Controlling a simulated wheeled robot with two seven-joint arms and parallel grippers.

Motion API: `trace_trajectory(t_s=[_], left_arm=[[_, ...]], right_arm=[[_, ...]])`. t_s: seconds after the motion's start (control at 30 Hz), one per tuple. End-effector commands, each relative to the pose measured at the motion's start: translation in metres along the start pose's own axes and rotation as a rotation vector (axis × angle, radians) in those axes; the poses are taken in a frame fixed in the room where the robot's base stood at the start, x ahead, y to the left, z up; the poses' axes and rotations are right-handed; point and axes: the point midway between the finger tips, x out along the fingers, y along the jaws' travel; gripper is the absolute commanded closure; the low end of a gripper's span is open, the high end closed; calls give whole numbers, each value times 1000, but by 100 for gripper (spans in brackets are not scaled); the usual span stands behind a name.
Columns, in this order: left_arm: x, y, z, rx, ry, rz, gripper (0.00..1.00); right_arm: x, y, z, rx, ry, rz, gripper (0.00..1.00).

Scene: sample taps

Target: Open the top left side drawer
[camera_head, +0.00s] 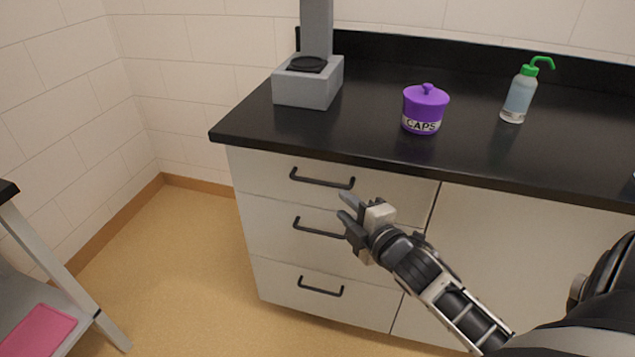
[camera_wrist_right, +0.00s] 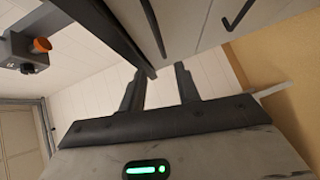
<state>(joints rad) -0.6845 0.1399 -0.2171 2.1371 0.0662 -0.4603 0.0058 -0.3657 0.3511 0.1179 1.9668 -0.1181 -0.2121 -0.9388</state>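The top left drawer (camera_head: 255,172) is a pale front just under the black countertop, and it is shut. Its black bar handle (camera_head: 322,183) shows in full in the head view. A black handle, apparently the same one, also shows in the wrist view (camera_wrist_right: 153,28). My right gripper (camera_head: 342,205) is just below and right of the handle's right end, in front of the drawers, and overlaps part of the middle drawer's handle in the picture. Its two fingers are apart and empty in the wrist view (camera_wrist_right: 160,72). My left gripper is not in view.
The middle handle (camera_head: 316,230) and bottom handle (camera_head: 320,288) are below. A grey stand (camera_head: 305,90), purple CAPS jar (camera_head: 425,108) and green-topped bottle (camera_head: 519,95) stand on the countertop (camera_head: 365,130). A low table with a pink item (camera_head: 40,332) is at left; floor between is clear.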

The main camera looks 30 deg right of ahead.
Motion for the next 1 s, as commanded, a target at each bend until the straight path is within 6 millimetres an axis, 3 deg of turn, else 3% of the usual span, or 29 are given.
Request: trace_trajectory(t_s=[0.3, 0.5, 0.7, 1.0], left_arm=[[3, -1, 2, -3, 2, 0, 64], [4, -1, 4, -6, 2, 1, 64], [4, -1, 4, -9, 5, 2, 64], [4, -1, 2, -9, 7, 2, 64]], right_arm=[[72, 0, -1, 4, 0, 0, 68], [107, -1, -1, 5, 1, -1, 68], [124, -2, -1, 5, 1, -3, 68], [126, -2, -1, 5, 1, -4, 68]])
